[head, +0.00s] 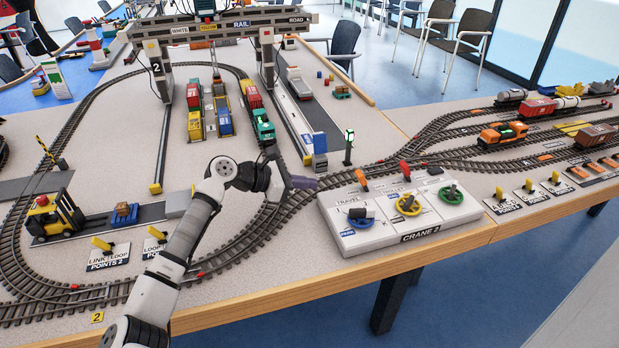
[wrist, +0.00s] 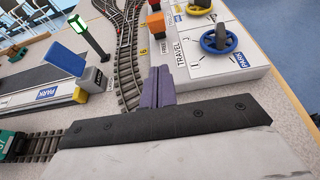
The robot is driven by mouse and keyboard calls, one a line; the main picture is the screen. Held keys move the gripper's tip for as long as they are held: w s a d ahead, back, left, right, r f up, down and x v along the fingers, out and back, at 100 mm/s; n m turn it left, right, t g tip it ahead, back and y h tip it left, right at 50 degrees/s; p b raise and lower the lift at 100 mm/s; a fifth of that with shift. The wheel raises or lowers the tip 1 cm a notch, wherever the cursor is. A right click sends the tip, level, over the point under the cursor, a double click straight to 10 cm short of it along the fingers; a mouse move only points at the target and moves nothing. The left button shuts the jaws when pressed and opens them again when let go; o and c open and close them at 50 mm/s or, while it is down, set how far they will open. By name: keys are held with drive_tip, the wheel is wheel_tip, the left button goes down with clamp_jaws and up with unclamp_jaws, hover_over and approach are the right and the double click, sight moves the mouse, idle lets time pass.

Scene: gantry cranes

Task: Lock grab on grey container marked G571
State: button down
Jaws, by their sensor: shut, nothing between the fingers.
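The crane 2 control box (head: 405,215) stands at the table's front edge. The gantry crane (head: 225,27) spans the rail and road lanes at the back. A pale grey load (head: 297,82) sits in the road lane; no G571 mark is readable. My gripper (head: 303,183) is shut and empty, left of the box above the track. Its purple fingers (wrist: 159,86) also show in the wrist view.
A signal post (head: 349,147) with a green light stands behind the box. Yellow points levers (head: 102,244) are at left, near a forklift (head: 53,215). More points levers and trains are at right. The table's wooden front edge (head: 330,284) is near.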

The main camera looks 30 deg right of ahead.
sight(332, 196)
drive_tip(key=p+x, duration=0.2)
drive_tip(key=x, duration=0.5)
drive_tip(key=shift+s+d, duration=0.15)
drive_tip(key=shift+d, duration=0.1)
drive_tip(key=shift+s+d+r+p, duration=0.1)
drive_tip(key=shift+d+r+p, duration=0.3)
drive_tip(key=shift+d, duration=0.15)
drive_tip(key=shift+s+d+r+p, duration=0.15)
drive_tip(key=shift+d+r+p, duration=0.2)
drive_tip(key=shift+d, duration=0.65)
drive_tip(key=shift+r, duration=0.1)
